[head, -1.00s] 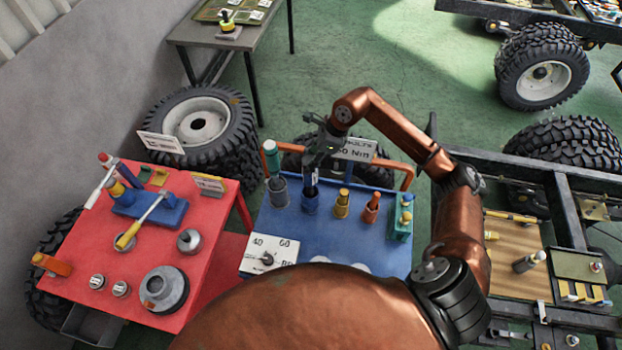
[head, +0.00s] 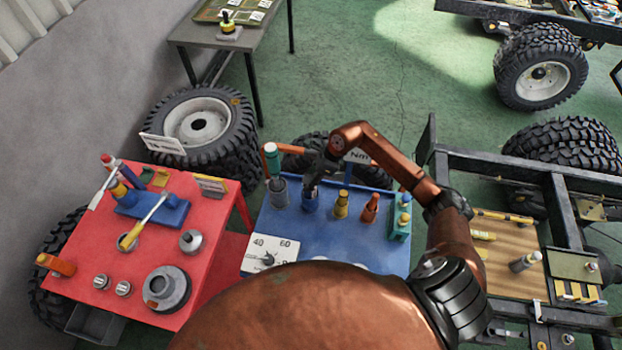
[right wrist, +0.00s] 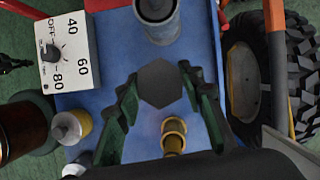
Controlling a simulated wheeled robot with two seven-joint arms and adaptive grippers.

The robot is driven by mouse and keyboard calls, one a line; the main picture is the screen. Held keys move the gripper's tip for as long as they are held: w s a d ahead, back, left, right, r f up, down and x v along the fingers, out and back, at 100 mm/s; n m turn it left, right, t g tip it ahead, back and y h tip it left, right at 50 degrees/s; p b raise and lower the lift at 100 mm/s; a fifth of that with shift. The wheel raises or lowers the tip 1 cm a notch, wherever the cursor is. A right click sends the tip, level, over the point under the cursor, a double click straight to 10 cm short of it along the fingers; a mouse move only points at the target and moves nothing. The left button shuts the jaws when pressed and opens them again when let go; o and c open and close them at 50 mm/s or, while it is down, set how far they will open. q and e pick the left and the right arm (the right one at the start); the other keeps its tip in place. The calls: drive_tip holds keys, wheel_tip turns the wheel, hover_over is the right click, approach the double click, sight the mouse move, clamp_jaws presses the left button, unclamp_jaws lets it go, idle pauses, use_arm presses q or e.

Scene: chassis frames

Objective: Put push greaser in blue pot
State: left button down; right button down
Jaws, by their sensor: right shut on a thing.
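The blue pot (head: 310,204) stands on the blue table, between a grey pot and a yellow pot. My right gripper (head: 313,183) is directly above and at the mouth of the blue pot. It is shut on the push greaser, which the gripper mostly hides in the head view. In the right wrist view, the push greaser (right wrist: 160,84) shows as a dark hexagonal end between the green-edged fingers. I cannot tell how far its lower end is inside the blue pot. My left gripper is not in view.
The yellow pot (head: 341,206), an orange pot (head: 370,208) and a green rack (head: 400,222) stand to the right. A dial box (head: 270,256) is at the front left. A red table (head: 210,270) stands at left.

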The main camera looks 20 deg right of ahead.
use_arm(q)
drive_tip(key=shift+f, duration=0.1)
use_arm(e)
drive_tip(key=c, duration=1.3)
unclamp_jaws()
drive_tip(key=shift+s, duration=0.1)
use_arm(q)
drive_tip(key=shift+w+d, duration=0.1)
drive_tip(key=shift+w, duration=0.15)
use_arm(e)
drive_tip(key=shift+r, duration=0.1)
drive_tip(key=shift+d+r, duration=0.2)
drive_tip(key=shift+r, duration=0.1)
use_arm(q)
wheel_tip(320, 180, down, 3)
drive_tip(key=b, duration=0.2)
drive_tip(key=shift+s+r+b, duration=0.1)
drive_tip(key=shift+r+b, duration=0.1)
drive_tip(key=shift+b, duration=0.2)
use_arm(e)
drive_tip(key=v, duration=1.1)
drive_tip(key=shift+s+r, duration=0.1)
